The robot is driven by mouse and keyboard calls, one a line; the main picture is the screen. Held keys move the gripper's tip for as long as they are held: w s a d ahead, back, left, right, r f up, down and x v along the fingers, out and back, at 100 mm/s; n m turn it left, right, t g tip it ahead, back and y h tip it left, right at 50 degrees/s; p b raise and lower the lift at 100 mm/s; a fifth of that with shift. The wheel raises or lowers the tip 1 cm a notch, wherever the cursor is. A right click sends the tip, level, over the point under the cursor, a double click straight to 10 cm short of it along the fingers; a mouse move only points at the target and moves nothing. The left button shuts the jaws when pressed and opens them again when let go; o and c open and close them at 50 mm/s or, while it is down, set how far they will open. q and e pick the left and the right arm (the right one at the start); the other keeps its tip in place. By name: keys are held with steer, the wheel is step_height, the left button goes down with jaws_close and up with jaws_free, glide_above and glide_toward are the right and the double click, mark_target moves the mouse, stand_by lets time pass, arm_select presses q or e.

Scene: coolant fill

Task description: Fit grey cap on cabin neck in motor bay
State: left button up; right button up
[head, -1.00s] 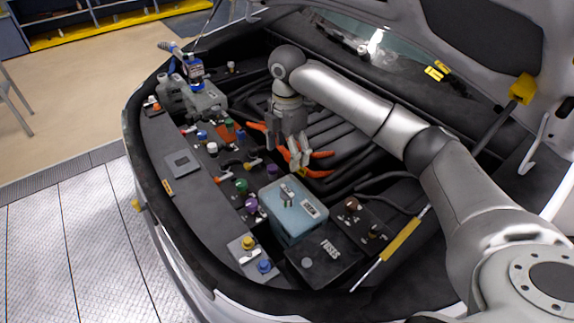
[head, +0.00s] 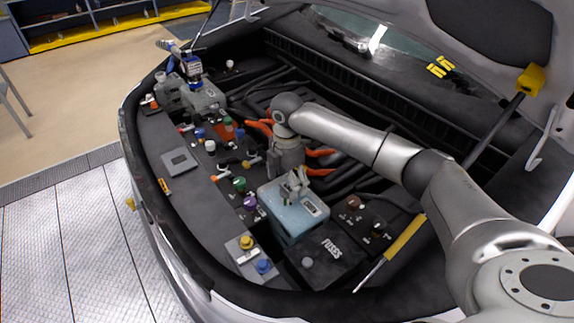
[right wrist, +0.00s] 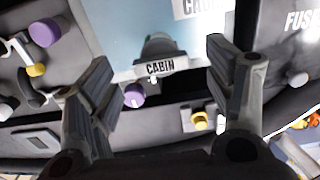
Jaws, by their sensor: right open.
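The pale blue tank (head: 290,218) stands in the motor bay, just left of the fuse box. My right gripper (head: 295,188) is open over its top. In the right wrist view the open fingers (right wrist: 157,68) stand either side of a rounded dark grey piece (right wrist: 158,44) on the tank (right wrist: 125,25). In the head view the gripper largely hides this spot. My left gripper is not in view.
The black fuse box (head: 325,262) adjoins the tank's near right side. Green (head: 239,184), purple (head: 250,202), yellow (head: 246,242) and blue (head: 263,266) caps stand left and in front. Orange hoses (head: 322,153) lie behind. A yellow-sleeved rod (head: 405,240) slants at the right.

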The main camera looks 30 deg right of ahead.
mark_target(287, 188)
steer(key=shift+f, duration=1.6)
steer(key=c, duration=1)
steer(key=shift+s+f+p, duration=0.1)
steer(key=shift+p, duration=0.5)
steer(key=shift+m+p, duration=1.5)
steer(key=shift+p, duration=0.25)
